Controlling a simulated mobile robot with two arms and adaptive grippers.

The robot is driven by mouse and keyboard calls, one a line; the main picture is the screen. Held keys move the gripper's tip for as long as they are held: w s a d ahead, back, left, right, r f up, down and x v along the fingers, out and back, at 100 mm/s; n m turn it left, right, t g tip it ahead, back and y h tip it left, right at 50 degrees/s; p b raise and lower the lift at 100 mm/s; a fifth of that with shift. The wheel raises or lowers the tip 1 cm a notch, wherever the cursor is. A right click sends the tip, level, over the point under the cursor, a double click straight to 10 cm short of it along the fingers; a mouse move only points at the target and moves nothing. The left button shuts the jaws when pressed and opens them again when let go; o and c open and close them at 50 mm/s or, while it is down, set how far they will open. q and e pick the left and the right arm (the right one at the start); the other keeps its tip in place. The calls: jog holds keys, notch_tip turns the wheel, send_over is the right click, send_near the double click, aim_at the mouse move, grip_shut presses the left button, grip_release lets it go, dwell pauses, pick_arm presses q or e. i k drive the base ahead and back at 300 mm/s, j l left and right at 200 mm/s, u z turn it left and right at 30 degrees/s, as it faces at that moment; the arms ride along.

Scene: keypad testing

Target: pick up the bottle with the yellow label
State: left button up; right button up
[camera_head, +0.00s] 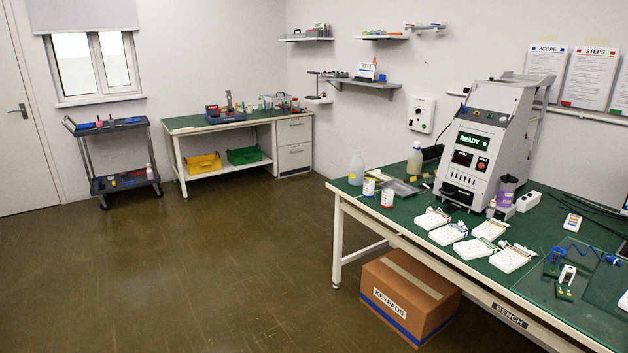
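A clear squeeze bottle (356,169) stands upright near the far left corner of the green-topped bench (400,228). It seems to carry a small yellowish label low on its front, too small to read. A second bottle (415,159) with a blue cap and pale yellowish contents stands farther back to its right, close to the test machine. Two small white tubs, one with a yellow band (368,187) and one with a red band (387,199), stand in front of the squeeze bottle. Neither of my grippers shows in this view.
The grey test machine (490,140) reads READY. Several white keypads (470,247) lie along the bench front. A cardboard box (410,295) sits under the bench. A side table (220,126) and cart (110,155) stand by the far walls. The floor left of the bench is clear.

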aim_at(356, 167)
jog(key=i+z, duration=0.1)
jog(key=i, duration=0.45)
jog(key=i+j, duration=0.1)
jog(key=i, duration=0.45)
jog(key=i+j+z, duration=0.15)
jog(key=i, duration=0.4)
jog(key=i+j+z, duration=0.1)
jog(key=i, duration=0.5)
